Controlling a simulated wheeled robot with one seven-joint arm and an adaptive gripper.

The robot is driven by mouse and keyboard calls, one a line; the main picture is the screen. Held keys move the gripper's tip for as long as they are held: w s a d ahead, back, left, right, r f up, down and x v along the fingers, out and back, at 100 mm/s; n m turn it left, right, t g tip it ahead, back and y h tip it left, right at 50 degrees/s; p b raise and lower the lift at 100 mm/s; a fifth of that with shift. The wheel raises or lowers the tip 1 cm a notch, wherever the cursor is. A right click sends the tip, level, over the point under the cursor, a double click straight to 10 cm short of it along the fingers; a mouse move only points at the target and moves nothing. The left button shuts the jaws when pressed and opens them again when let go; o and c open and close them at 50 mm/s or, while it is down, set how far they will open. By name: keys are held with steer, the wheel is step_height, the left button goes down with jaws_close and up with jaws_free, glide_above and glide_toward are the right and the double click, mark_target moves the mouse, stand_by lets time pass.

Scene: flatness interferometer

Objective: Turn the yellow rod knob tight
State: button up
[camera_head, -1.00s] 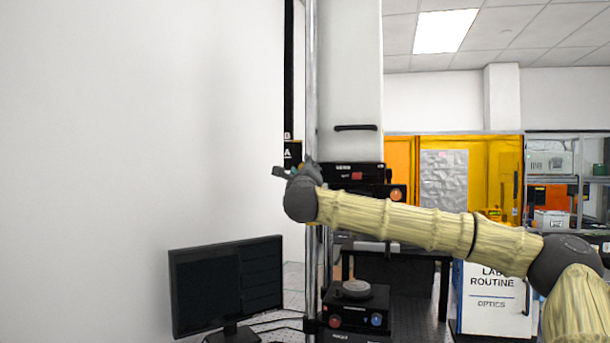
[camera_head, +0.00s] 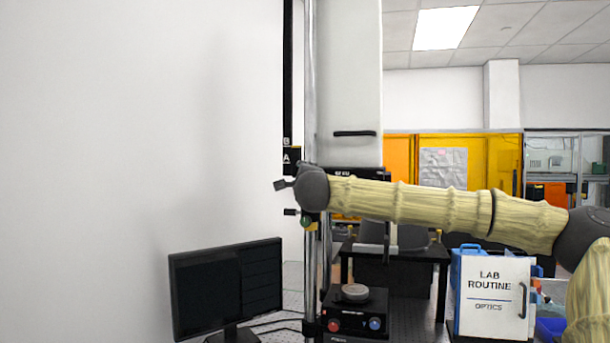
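I cannot make out the yellow rod knob for sure. A small yellowish patch (camera_head: 313,228) shows at the upright metal rod (camera_head: 311,262), just below my grey wrist. My arm reaches in from the right, and its wrist covers part of the rod. Two small dark blocks stick out left of the wrist, one above the other; they may be my gripper's fingers (camera_head: 285,198). A small green round part sits by the lower one. Most of my gripper is hidden behind the wrist, and its opening does not show clearly. I cannot tell whether it touches anything.
A monitor (camera_head: 226,285) stands at lower left. A black box with red and blue buttons (camera_head: 355,313) stands by the rod's foot. A tall white housing (camera_head: 349,85) rises behind my arm. A black stand (camera_head: 400,254) and a white "LAB ROUTINE" box (camera_head: 491,297) are at right.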

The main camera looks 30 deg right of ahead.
stand_by(0.4)
steer(key=o, duration=1)
steer(key=shift+s, duration=0.1)
steer(key=v, duration=1.1)
steer(key=shift+s+a, duration=0.15)
steer(key=shift+s, duration=0.15)
steer(key=shift+f, duration=0.1)
